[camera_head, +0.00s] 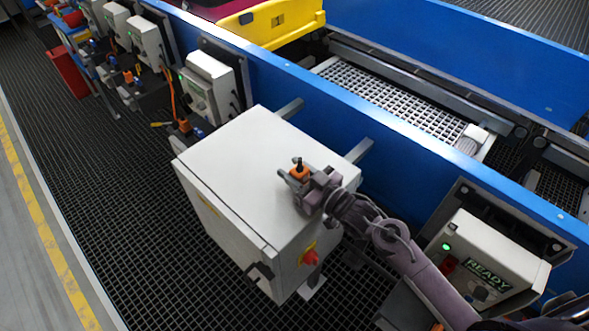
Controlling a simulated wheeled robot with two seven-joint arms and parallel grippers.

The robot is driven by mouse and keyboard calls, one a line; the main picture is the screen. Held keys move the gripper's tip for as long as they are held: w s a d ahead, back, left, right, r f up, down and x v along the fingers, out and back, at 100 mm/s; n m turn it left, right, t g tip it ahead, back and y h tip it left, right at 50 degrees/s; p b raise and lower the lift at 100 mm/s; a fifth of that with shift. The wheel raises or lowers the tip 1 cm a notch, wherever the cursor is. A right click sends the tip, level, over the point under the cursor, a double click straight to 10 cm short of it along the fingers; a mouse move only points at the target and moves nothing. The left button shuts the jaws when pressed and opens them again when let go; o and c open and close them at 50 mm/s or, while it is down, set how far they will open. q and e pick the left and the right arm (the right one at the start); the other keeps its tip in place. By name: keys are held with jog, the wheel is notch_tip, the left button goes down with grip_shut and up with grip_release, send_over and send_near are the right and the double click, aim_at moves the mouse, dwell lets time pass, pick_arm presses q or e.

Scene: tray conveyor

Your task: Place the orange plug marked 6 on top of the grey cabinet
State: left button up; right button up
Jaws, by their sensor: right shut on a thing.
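The grey cabinet (232,170) stands in the middle of the view, with a broad flat top and a red knob on its front side. My right gripper (297,176) is over the right part of the cabinet top and is shut on the orange plug (299,171). The plug is small and has a dark tip pointing up. I cannot read its marking, and I cannot tell whether it touches the cabinet top. My left gripper is not in view.
The left and middle of the cabinet top are bare. A blue conveyor rail (330,105) runs behind it. A control box reading READY (480,262) with a green light is at the lower right. A yellow tray (270,22) and a red bin (67,71) are farther back.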

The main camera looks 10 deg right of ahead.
jog(key=o, duration=1.1)
jog(key=shift+c, duration=0.2)
jog(key=b+v, duration=0.2)
jog(key=v, duration=1)
jog(key=shift+b, duration=0.4)
